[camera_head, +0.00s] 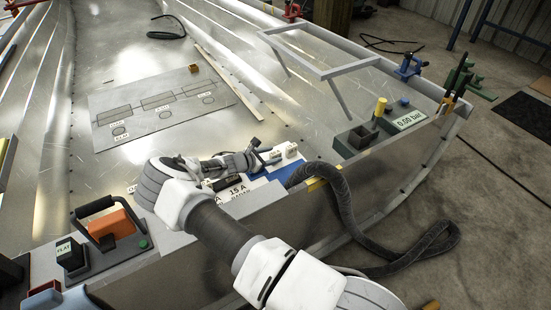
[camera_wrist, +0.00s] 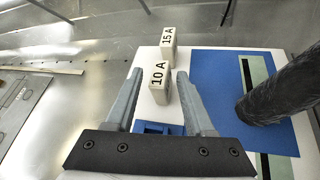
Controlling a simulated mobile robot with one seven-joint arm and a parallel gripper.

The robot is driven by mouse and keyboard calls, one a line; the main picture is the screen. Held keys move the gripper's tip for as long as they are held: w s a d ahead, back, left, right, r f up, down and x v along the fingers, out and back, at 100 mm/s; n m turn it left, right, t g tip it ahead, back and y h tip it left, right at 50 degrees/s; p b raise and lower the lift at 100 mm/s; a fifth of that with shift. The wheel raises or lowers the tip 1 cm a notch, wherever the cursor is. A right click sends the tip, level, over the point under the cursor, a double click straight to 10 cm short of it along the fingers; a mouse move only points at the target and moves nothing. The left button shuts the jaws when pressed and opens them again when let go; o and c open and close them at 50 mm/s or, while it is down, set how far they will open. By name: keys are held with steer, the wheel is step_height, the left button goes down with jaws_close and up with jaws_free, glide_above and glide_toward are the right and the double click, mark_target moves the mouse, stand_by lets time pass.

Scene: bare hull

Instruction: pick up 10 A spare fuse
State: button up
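The 10 A fuse (camera_wrist: 160,88), a small off-white block with "10 A" on its face, stands upright on a white panel (camera_wrist: 148,115) in the wrist view. My gripper (camera_wrist: 159,74) is open, its two grey fingers pointing toward the fuse, one to each side. A gap shows between the fuse and each finger. The similar 15 A fuse (camera_wrist: 168,44) stands just beyond it. A blue piece (camera_wrist: 158,128) lies nearer, between the finger bases. In the head view my gripper (camera_head: 254,147) is over the hull's near edge, and I cannot make out the 10 A fuse there.
A thick dark hose (camera_wrist: 282,88) lies close right of the fingers, over a blue mat (camera_wrist: 215,65). In the head view the hose (camera_head: 345,205) loops to the floor. A gauge box (camera_head: 408,120) stands right; a grey panel (camera_head: 160,105) lies on the hull.

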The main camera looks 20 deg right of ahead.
jaws_close()
